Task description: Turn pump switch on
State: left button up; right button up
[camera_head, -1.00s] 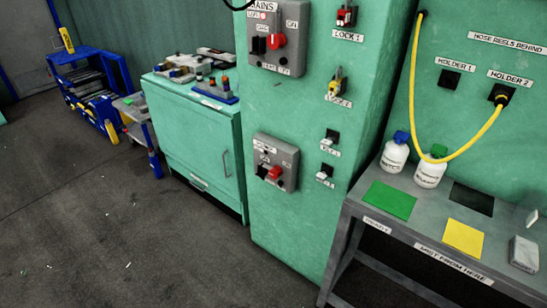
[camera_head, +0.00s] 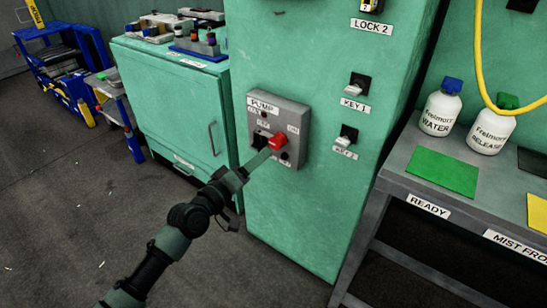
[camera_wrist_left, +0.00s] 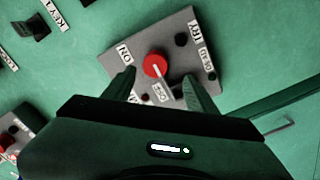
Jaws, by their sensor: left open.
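The pump switch box (camera_head: 292,112) is a grey panel low on the green column, labelled PUMP, with a red knob (camera_head: 278,142). In the left wrist view the red knob (camera_wrist_left: 155,65) sits in the middle of the tilted panel (camera_wrist_left: 185,25). A white mark on the knob's lower side points toward a label that seems to read OFF; the ON label lies at the left. My left gripper (camera_head: 262,158) is in front of the panel. Its two fingers (camera_wrist_left: 165,82) are open, spread to either side just below the knob. I cannot tell whether they touch it. My right gripper is not in view.
Two key switches (camera_head: 357,86) (camera_head: 345,138) stick out right of the box. A grey table (camera_head: 385,180) with bottles and a green mat (camera_head: 444,172) stands at the right. A green cabinet (camera_head: 175,100) stands left of the column.

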aim_at(275, 145)
pick_arm(q)
jog(key=x, duration=0.2)
jog(key=b+x, duration=0.1)
jog(key=x, duration=0.3)
jog(key=shift+w+d+r, duration=0.25)
jog(key=shift+d+r, duration=0.05)
jog(key=shift+d, duration=0.05)
jog(key=shift+w+d+b, duration=0.3)
jog(key=shift+w, duration=0.15)
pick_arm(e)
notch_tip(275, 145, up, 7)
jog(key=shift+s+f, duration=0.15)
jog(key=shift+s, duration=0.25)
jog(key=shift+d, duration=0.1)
pick_arm(q)
grip_shut()
